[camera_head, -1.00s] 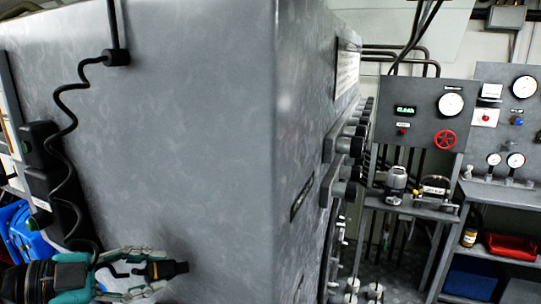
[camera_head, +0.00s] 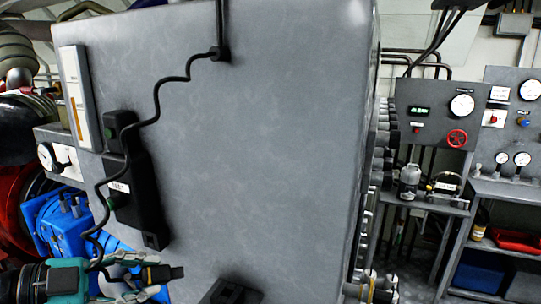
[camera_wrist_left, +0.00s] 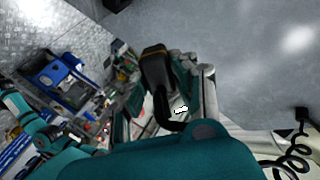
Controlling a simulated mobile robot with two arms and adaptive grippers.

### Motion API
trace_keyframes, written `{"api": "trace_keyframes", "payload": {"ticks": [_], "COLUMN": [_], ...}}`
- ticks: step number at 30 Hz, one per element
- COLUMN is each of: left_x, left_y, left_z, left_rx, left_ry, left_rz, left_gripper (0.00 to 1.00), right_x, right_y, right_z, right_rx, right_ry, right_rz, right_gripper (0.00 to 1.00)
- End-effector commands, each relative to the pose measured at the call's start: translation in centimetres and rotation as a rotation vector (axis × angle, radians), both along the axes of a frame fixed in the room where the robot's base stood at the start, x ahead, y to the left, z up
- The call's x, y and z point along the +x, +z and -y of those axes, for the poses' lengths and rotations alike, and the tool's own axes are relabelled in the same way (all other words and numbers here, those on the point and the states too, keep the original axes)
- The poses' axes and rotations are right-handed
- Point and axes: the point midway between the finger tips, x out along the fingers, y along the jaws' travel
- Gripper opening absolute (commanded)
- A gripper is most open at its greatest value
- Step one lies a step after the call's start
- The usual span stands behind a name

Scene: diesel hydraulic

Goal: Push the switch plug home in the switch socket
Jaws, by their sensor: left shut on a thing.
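My left gripper (camera_head: 150,277) is low at the left of the head view, in front of the big grey cabinet. It is shut on the black switch plug (camera_head: 164,273), whose dark nose points right. The plug also shows between the fingers (camera_wrist_left: 180,85) in the left wrist view, as a black body (camera_wrist_left: 156,68) with a yellowish band. A black wavy cord (camera_head: 157,112) runs from near the gripper up to an anchor on the cabinet face. A dark block (camera_head: 232,292), possibly the switch socket, is cut off at the bottom edge, right of and apart from the plug. My right gripper is not in view.
The grey cabinet (camera_head: 270,150) fills the middle. A black box marked TEST (camera_head: 130,205) with green buttons is on its left side. A blue machine (camera_head: 65,225) stands lower left. Gauge panels (camera_head: 435,115) and shelves stand at the right.

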Motion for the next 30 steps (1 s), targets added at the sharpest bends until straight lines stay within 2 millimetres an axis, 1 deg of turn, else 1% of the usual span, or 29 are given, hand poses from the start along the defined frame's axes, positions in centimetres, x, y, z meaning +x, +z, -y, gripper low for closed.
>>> {"api": "trace_keyframes", "payload": {"ticks": [8,11,14,18,22,26,30], "left_x": [-1.0,-1.4,-1.8,-2.3,-2.5,-2.5,-2.5], "left_y": [-2.0,-3.2,-4.8,-7.7,-10.6,-13.5,-16.2], "left_z": [-1.4,-2.0,-2.4,-2.8,-2.7,-2.1,-1.1], "left_rx": [-0.006,-0.008,-0.01,-0.013,-0.014,-0.013,-0.012], "left_ry": [-0.011,-0.012,-0.011,0.002,0.019,0.04,0.061], "left_rz": [0.003,0.003,0.003,0.005,0.002,0.001,0.0], "left_gripper": [0.0,0.0,0.0,0.0,0.0,0.0,0.0], "right_x": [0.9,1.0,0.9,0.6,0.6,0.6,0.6], "right_y": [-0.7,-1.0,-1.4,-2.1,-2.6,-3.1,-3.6], "right_z": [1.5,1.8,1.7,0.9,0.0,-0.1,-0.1], "right_rx": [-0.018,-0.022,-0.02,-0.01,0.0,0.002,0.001], "right_ry": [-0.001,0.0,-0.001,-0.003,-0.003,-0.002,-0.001], "right_rz": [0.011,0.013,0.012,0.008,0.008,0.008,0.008], "right_gripper": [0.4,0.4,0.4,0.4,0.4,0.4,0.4]}}
